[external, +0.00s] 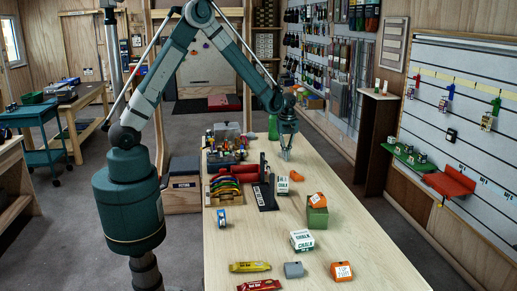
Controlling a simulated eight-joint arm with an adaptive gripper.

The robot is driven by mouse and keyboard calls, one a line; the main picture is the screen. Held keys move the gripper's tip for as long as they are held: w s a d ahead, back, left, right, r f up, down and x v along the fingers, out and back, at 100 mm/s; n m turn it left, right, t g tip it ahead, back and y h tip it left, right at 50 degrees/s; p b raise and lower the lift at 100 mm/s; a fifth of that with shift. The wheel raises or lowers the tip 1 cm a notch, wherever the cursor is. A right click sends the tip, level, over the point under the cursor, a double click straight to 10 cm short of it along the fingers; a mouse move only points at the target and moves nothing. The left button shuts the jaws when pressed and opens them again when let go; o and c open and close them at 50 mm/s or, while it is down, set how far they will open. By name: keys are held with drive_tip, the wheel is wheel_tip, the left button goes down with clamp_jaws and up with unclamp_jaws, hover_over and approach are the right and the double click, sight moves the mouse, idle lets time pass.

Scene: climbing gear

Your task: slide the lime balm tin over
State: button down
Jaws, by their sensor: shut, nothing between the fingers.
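My gripper (286,153) is shut and empty. It points down over the far half of the long wooden table, just behind a small white and green box (282,186). I cannot make out a lime balm tin for certain in this view. It may be too small to tell, or hidden among the gear or behind my gripper.
A green block (317,218) has an orange item (317,200) on it. A chalk box (301,241), a grey block (293,270), an orange block (341,271), yellow (250,267) and red (258,285) bars lie nearer.

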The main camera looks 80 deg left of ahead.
drive_tip(key=a+b, duration=0.3)
drive_tip(key=a, duration=1)
drive_tip(key=shift+a, duration=0.1)
drive_tip(key=shift+d+b, duration=0.35)
drive_tip(key=shift+d, duration=0.3)
drive_tip(key=d, duration=0.3)
drive_tip(key=shift+b, duration=0.4)
wheel_tip(320, 180, up, 10)
drive_tip(key=shift+a+p, duration=0.15)
drive_tip(key=shift+p, duration=0.15)
drive_tip(key=shift+r, duration=0.15)
